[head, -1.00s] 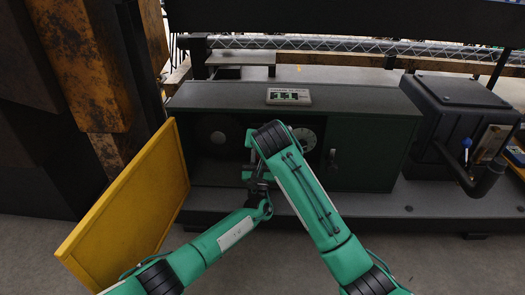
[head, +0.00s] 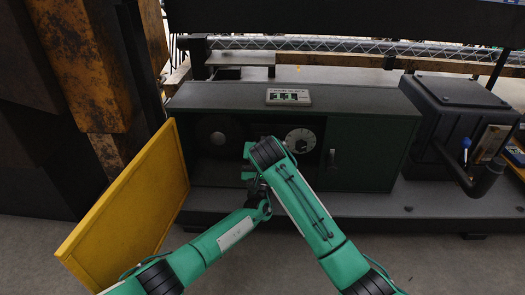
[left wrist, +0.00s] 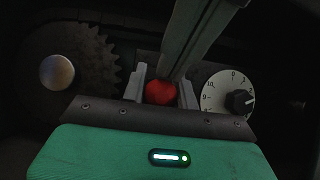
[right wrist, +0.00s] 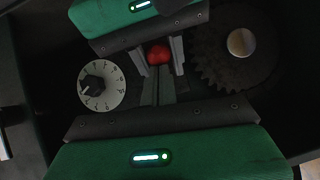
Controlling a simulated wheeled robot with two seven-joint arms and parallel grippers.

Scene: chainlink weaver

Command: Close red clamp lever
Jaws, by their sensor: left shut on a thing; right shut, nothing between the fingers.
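The red clamp lever shows only as its round red knob, in the left wrist view (left wrist: 160,92) and the right wrist view (right wrist: 158,55). The rest of the lever is hidden. My left gripper (left wrist: 163,88) has a finger on each side of the knob and is shut on it. My right gripper (right wrist: 156,75) is shut and empty, its fingertips right beside the knob; I cannot tell whether they touch it.
A toothed gear (left wrist: 75,70) and a white numbered dial (left wrist: 225,92) flank the knob. The yellow door (head: 130,195) stands open at the left. A dark green door with a handle (head: 334,160) is at the right of the opening. My two arms nearly meet there.

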